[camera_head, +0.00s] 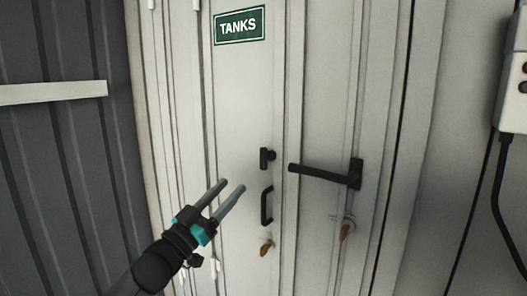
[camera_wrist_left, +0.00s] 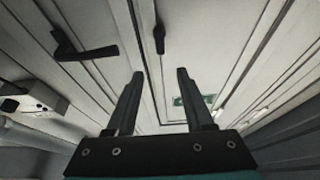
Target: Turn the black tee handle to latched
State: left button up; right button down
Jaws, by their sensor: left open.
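The black tee handle (camera_head: 264,159) is on the white door below the TANKS sign, with its bar upright and a short stub to its right. In the left wrist view a small black handle (camera_wrist_left: 159,38), which looks like the tee, shows beyond the gap between my fingers. My left gripper (camera_head: 232,185) is open and empty, lower left of the tee and apart from it. Its two fingers also show in the left wrist view (camera_wrist_left: 160,74). My right gripper is not in view.
A black pull handle (camera_head: 267,205) sits just below the tee. A long black lever (camera_head: 325,174) reaches left from the neighbouring door panel. A white box (camera_head: 513,95) with a black cable is at the right.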

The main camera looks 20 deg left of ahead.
aim_at(261, 155)
pick_arm(q)
jog(key=p+x, duration=0.1)
jog(key=x, duration=1.3)
jog(key=shift+w+d, duration=0.1)
jog(key=shift+w, duration=0.3)
grip_shut()
